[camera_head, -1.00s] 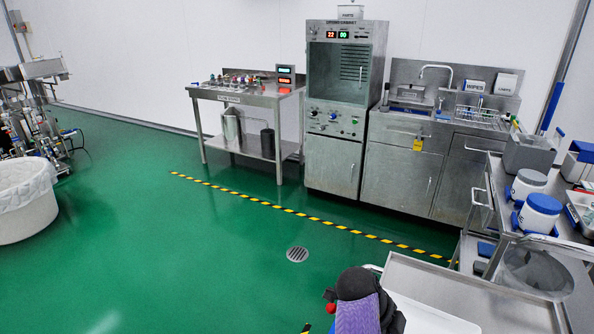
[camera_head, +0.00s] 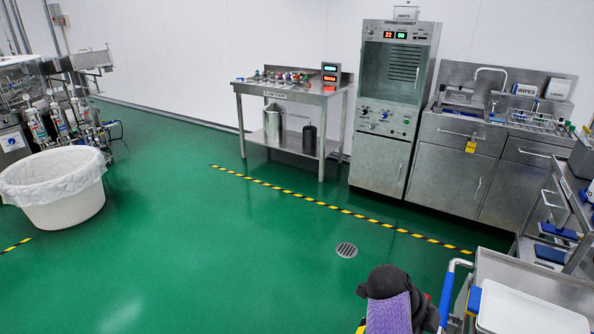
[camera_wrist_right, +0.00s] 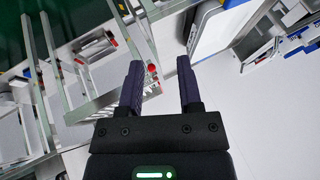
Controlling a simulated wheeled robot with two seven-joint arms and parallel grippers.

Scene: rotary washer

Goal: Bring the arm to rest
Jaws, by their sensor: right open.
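My right gripper (camera_wrist_right: 158,85) shows in the right wrist view with its two dark fingers apart and nothing between them. Beyond the fingers are metal frame rails and a blue-edged white panel, which I cannot identify for sure. In the head view a dark, rounded part of my own arm with a purple section shows at the bottom, right of the middle. Neither gripper's fingers show in the head view, and my left gripper is not in view.
A steel cart (camera_head: 535,275) with a white tray (camera_head: 530,315) stands close at the lower right. A white lined tub (camera_head: 60,205) stands at left. A drying cabinet (camera_head: 380,165), sink counter (camera_head: 455,170) and steel table (camera_head: 290,92) line the wall. The green floor between is clear.

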